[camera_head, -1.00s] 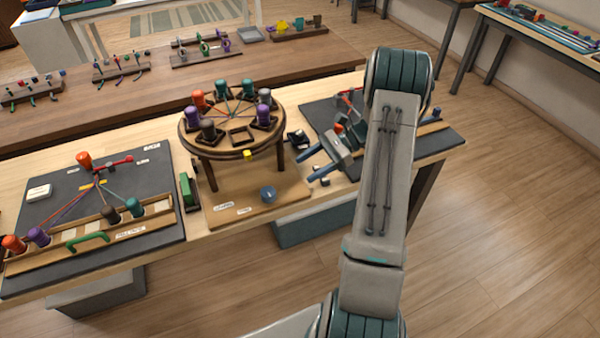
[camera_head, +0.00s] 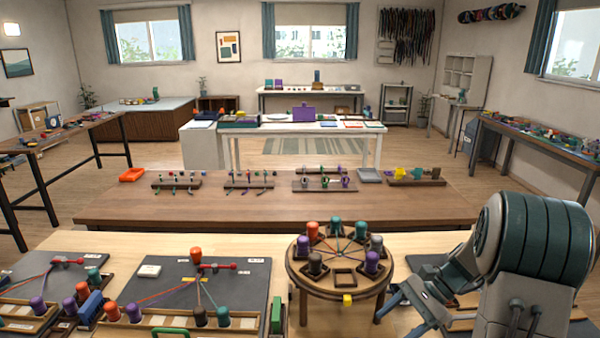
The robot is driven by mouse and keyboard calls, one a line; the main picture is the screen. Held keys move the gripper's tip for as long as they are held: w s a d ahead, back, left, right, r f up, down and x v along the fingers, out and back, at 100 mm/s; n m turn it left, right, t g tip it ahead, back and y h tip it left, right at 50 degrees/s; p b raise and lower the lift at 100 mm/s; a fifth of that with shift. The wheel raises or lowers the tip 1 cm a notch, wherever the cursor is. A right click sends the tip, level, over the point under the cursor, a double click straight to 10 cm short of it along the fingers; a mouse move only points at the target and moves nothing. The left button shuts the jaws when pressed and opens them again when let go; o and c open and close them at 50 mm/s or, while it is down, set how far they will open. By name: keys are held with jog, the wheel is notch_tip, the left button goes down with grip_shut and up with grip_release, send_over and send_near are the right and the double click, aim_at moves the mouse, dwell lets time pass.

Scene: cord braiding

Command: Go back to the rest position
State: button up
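My gripper (camera_head: 398,312) is at the lower right, beside the round braiding stand. Its fingers point down and left over the near table, and I cannot tell whether they hold anything. The round wooden braiding stand (camera_head: 299,277) carries several coloured bobbins with cords meeting at its centre. A yellow piece (camera_head: 347,299) is at its front rim. My arm hides much of the dark board (camera_head: 440,262) to the right of the stand.
Dark boards (camera_head: 250,290) with cords and bobbins lie at the left of the near table. A long brown table (camera_head: 280,212) with peg racks stands beyond it. A side table (camera_head: 540,142) is at the right. Wooden floor (camera_head: 420,162) shows between the tables.

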jog(key=s+a+r+n+t+h, duration=0.2)
jog(key=s+a+r+n+h, duration=0.1)
jog(key=s+n, duration=0.3)
jog(key=s+a+r+n+t+h, duration=0.3)
jog(key=s+r+n+h, duration=0.3)
jog(key=s, duration=0.4)
jog(key=shift+s+a+r+n, duration=0.3)
jog(key=shift+s+a+n, duration=0.05)
jog(key=shift+n, duration=0.15)
